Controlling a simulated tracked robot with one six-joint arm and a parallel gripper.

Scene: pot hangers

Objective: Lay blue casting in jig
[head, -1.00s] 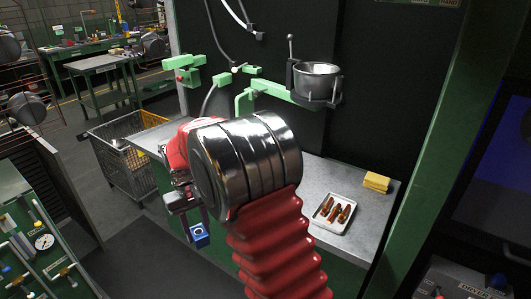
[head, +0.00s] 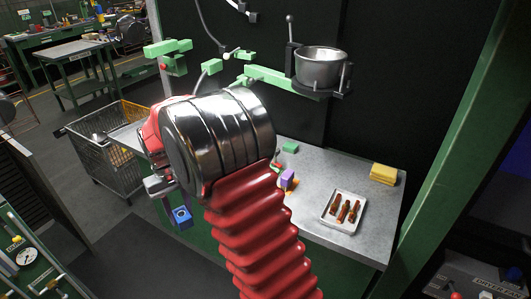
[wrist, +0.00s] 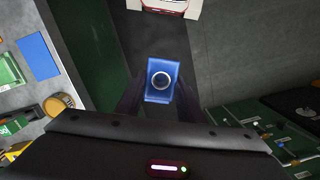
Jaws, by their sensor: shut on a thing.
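My gripper (head: 178,203) is shut on the blue casting (head: 182,216), a small block with a round ring on its face. It hangs in the air to the left of the grey bench, in front of the bench's green side. In the wrist view the casting (wrist: 160,92) sits between my two dark fingers (wrist: 160,104), with the floor below it. I cannot tell for sure which fixture is the jig. A purple block (head: 287,179) and a green block (head: 290,147) are on the bench, partly behind my arm.
A white tray (head: 330,222) of brown parts and a yellow block (head: 384,173) lie on the bench's right. A metal pot (head: 321,66) sits on a green bracket (head: 262,75) above. A wire basket cart (head: 110,160) stands left. A gauge panel (head: 22,250) is at lower left.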

